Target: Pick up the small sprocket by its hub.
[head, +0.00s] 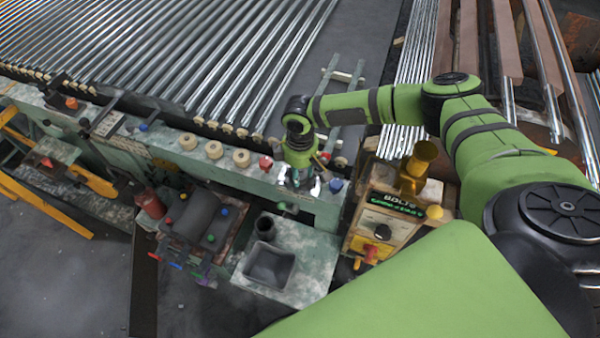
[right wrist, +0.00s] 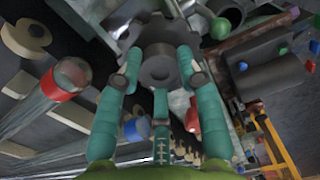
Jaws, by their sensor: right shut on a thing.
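The small sprocket (right wrist: 157,34) is a dark grey toothed wheel at the top middle of the right wrist view. My right gripper (head: 303,181) reaches down over the green machine bench in the head view, and its teal fingers (right wrist: 159,66) show in the right wrist view. The fingers are shut on the sprocket, with the fingertips around its hub. The hub is partly hidden by the fingers. In the head view I cannot make out the sprocket clearly under the gripper. My left gripper is in neither view.
A grey square bin (head: 270,266) and a dark cup (head: 265,227) stand on the bench below the gripper. A box labelled bolts (head: 383,226) with a yellow cylinder (head: 420,160) stands to the right.

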